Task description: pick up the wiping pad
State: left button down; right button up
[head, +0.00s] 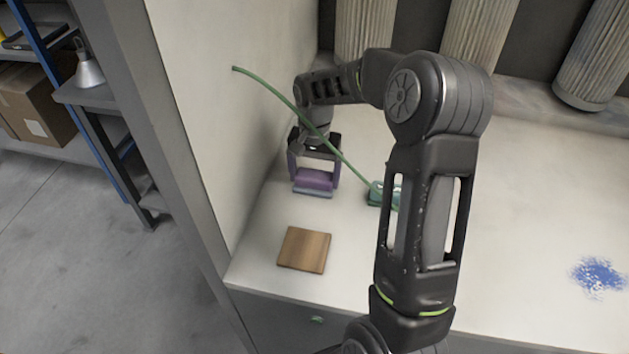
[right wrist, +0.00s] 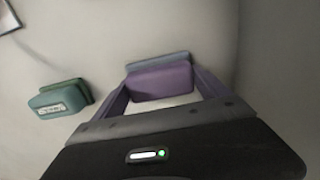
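A purple pad with a grey-blue underside (head: 314,181), which I take for the wiping pad, is at the left of the white work surface. My right gripper (head: 315,172) reaches down over it with one finger at each end. In the right wrist view the purple pad (right wrist: 160,82) spans the space between the fingertips of my right gripper (right wrist: 161,80). I see no clear gap at either end, but whether the fingers press on it is not clear. I cannot tell whether the pad is off the surface. My left gripper is not in view.
A green block (head: 376,194) is right of the pad; it shows with a label in the right wrist view (right wrist: 60,99). A thin green rod (head: 270,92) crosses before my arm. A brown square (head: 304,249) lies nearer. A side wall (head: 215,120) stands left; blue specks (head: 598,276) lie right.

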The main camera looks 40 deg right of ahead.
aim_at(314, 174)
jog(key=c, duration=0.9)
notch_tip(314, 174, up, 10)
jog(key=shift+r, duration=0.1)
dwell(0.5)
jog(key=o, duration=0.9)
jog(key=c, duration=0.7)
